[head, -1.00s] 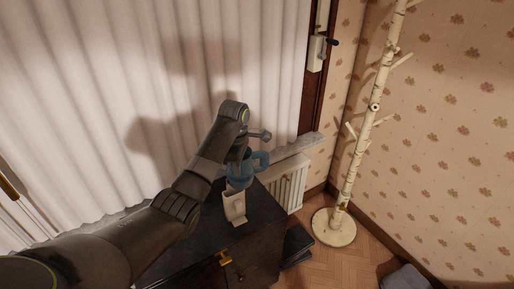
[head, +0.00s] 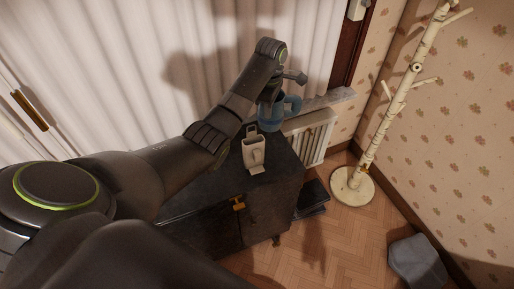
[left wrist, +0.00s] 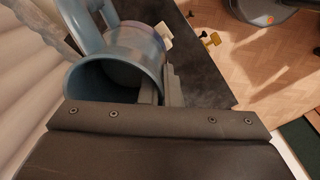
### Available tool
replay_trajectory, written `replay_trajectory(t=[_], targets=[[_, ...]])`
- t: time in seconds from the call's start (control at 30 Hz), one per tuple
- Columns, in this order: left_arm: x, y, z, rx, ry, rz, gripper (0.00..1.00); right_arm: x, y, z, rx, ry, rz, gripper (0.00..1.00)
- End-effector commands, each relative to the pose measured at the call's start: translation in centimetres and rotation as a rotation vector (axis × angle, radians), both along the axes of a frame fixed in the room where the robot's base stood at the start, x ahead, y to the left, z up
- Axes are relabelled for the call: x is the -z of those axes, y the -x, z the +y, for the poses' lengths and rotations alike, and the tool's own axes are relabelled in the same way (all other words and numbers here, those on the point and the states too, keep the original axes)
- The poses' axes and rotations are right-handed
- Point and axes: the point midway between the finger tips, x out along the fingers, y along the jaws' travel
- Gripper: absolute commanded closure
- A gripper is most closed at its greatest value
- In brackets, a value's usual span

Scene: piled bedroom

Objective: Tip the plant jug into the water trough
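The blue jug (head: 269,120) is at the back of the dark cabinet, near the curtain, with its handle to the right. In the left wrist view the jug (left wrist: 125,45) has its open mouth towards the camera. My left gripper (left wrist: 161,90) is at the jug's rim, one finger inside the mouth and one outside, closed on the wall. In the head view the left gripper (head: 270,97) is partly hidden by its wrist. Whether the jug touches the cabinet top is unclear. A small cream container (head: 253,153), possibly the trough, stands in front of the jug. My right gripper is out of view.
The dark cabinet (head: 200,196) has a brass catch (head: 239,203) on its front. A radiator (head: 313,140) and windowsill (head: 330,97) lie right of the jug. A birch coat stand (head: 370,150) and a grey object (head: 417,262) stand on the wooden floor.

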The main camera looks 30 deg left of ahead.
Motion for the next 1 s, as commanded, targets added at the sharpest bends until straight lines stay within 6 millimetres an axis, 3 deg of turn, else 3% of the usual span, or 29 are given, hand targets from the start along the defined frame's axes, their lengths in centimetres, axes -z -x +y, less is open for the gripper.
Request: replay_trajectory(t=[0.13,0.57,1.0], targets=[[-0.2,-0.1,0.0,0.001,-0.001,-0.004,1.0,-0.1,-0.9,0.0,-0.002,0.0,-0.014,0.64],[-0.1,-0.1,0.0,0.001,0.0,-0.003,1.0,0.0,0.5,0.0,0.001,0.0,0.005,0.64],[2.2,0.0,-0.1,-0.003,0.001,-0.003,1.0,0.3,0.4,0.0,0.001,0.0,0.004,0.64]])
